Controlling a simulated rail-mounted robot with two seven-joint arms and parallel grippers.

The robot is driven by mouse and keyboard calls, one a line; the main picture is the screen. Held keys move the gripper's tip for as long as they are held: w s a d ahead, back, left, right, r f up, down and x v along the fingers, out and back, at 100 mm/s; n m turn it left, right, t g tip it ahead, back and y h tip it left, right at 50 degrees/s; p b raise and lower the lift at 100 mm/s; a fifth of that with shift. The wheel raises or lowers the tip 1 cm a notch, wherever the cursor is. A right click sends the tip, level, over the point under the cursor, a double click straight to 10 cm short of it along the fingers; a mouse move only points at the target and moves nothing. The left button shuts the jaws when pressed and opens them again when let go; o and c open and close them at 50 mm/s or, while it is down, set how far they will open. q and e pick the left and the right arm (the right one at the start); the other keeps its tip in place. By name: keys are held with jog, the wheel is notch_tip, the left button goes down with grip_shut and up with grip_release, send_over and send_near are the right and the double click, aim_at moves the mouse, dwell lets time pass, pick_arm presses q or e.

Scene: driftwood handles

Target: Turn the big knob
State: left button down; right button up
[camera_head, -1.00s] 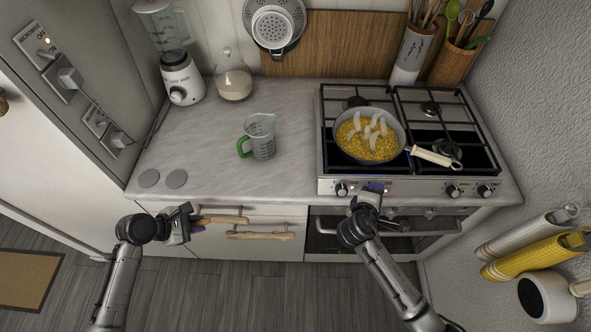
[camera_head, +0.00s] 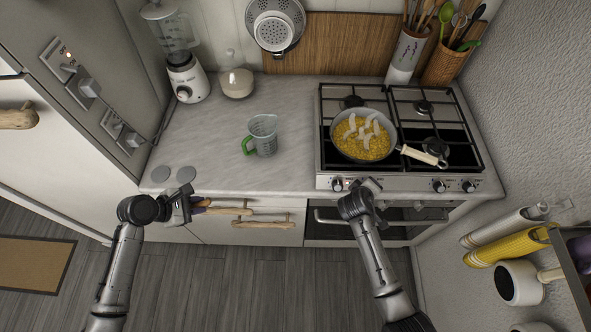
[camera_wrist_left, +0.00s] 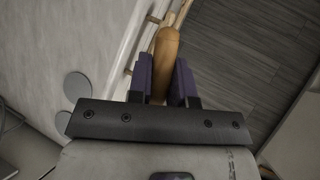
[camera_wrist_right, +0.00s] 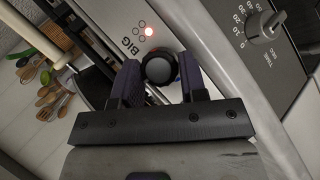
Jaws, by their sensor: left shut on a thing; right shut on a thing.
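The big knob (camera_wrist_right: 160,68) is a round dark knob on the stove's front panel, beside the printed word BIG and a lit red light. My right gripper (camera_wrist_right: 155,84) is shut on it, with a purple finger on each side.
A pan (camera_head: 362,137) of yellow food stands on the stove, its handle (camera_head: 422,155) pointing right. Another knob (camera_head: 337,185) lies left of my right gripper, and more lie right. The timer dial (camera_wrist_right: 264,27) shows close by. A measuring jug (camera_head: 263,136) stands on the counter.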

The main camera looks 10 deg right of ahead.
dwell(0.5)
jog(key=o, duration=0.9)
jog(key=p+v, duration=0.1)
jog(key=v, duration=1.1)
jog(key=shift+d, duration=0.1)
